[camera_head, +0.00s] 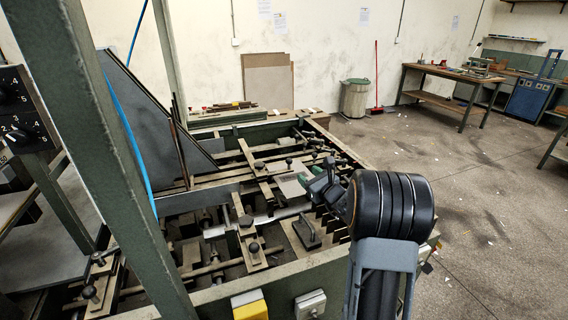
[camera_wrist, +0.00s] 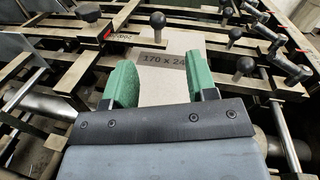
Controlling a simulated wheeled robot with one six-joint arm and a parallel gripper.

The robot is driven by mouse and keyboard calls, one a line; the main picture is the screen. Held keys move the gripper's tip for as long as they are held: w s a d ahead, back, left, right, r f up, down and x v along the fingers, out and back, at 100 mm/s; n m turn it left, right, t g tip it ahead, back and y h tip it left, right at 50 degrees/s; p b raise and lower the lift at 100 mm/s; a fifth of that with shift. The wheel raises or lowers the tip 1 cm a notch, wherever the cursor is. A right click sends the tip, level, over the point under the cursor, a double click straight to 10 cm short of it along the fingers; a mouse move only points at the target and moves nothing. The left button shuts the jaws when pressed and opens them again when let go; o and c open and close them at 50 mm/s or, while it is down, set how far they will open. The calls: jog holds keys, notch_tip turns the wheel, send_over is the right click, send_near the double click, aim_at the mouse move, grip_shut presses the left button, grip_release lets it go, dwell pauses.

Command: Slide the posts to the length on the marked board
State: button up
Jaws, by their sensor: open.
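The marked board (camera_wrist: 170,42) is a pale grey sheet printed "170 x 24", its last characters hidden by a finger. It also shows in the head view (camera_head: 291,187), lying on the feeder. My gripper (camera_wrist: 159,62) is open, its two green fingers apart over the board with nothing seen gripped between them. In the head view my gripper (camera_head: 312,184) is over the board's right side. Posts with black ball knobs stand around the board in the wrist view: one behind it (camera_wrist: 158,20), others to its right (camera_wrist: 244,66). A front post (camera_head: 253,247) shows in the head view.
Flat metal bars (camera_head: 258,172) and rods cross the feeder frame. A scale bar (camera_wrist: 124,36) with a red mark lies behind the left finger. A green upright (camera_head: 105,130) and sloping grey panel stand left. The floor (camera_head: 480,200) to the right is mostly open.

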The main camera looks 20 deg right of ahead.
jog(key=w+a+p, duration=0.1)
jog(key=w, duration=0.3)
jog(key=w+a+p, duration=0.1)
jog(key=w, duration=0.4)
jog(key=w+a+p, duration=0.1)
jog(key=w, duration=0.3)
jog(key=shift+w, duration=0.2)
jog(key=shift+f, duration=0.1)
jog(key=shift+c, duration=0.3)
grip_shut()
